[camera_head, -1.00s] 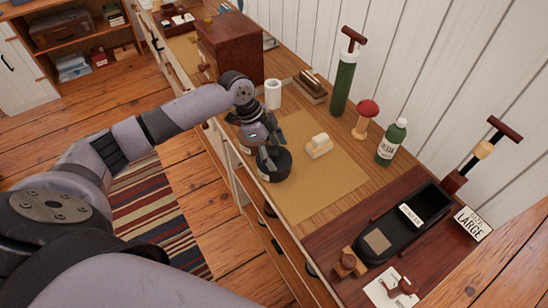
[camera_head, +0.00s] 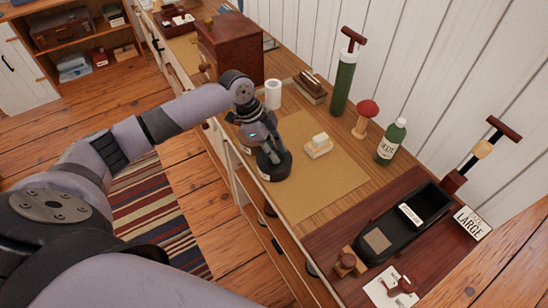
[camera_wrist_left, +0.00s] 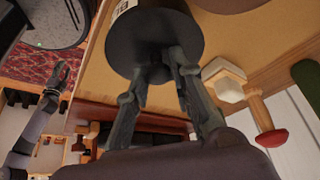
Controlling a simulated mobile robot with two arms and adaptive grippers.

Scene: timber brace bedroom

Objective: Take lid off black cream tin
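The black cream tin (camera_head: 274,172) stands near the front edge of the tan mat (camera_head: 318,190) on the dresser top. In the left wrist view its round black lid (camera_wrist_left: 135,40) shows, with a white label on its side. My left gripper (camera_head: 269,152) is over the tin, pointing down. In the left wrist view its fingers (camera_wrist_left: 160,72) are close together on both sides of a small dark knob at the lid's middle. The lid sits on the tin, with no gap visible. My right gripper (camera_wrist_left: 60,76) shows small at the left of that view, its fingers unclear.
A red-topped stand (camera_head: 366,118), green bottle (camera_head: 391,142), green pump (camera_head: 344,84) and white roll (camera_head: 273,95) stand behind. A black tray (camera_head: 405,225) is at right. Bare mat lies nearer right.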

